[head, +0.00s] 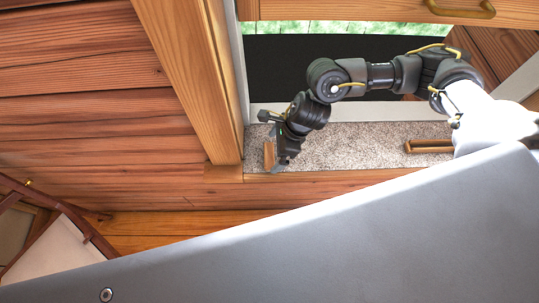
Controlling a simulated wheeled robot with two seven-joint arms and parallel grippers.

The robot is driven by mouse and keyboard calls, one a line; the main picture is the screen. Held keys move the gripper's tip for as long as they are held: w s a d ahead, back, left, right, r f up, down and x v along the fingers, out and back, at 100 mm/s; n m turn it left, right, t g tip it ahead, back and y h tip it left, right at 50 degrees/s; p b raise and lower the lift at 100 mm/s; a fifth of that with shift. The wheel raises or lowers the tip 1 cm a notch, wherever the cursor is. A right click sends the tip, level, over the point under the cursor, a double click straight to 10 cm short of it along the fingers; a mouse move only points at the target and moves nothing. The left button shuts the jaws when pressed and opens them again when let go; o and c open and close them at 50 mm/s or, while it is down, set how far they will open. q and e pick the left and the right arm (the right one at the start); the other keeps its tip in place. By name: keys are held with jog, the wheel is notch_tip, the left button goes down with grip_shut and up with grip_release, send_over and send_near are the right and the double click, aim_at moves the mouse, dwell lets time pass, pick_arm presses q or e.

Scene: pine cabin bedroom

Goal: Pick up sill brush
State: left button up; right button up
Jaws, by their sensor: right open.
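A small brown wooden piece, which looks like the sill brush (268,154), is at the left end of the speckled stone window sill (340,150). My right gripper (273,143) reaches down to it from the right and is open. Its fingers are right at the brush and partly cover it. I cannot tell whether they touch it. My left gripper is not in view.
A thick wooden window post (190,75) rises just left of the brush. A wooden bar handle (428,146) is at the sill's right, and a raised wooden sash (370,10) with a handle crosses the top. The middle of the sill is clear.

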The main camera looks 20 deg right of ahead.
aim_at(269, 154)
jog(key=x, duration=0.4)
jog(key=shift+w+a+f, duration=0.15)
jog(key=shift+a, duration=0.05)
jog(key=c, duration=0.9)
notch_tip(269, 154, up, 10)
jog(key=shift+r, duration=0.1)
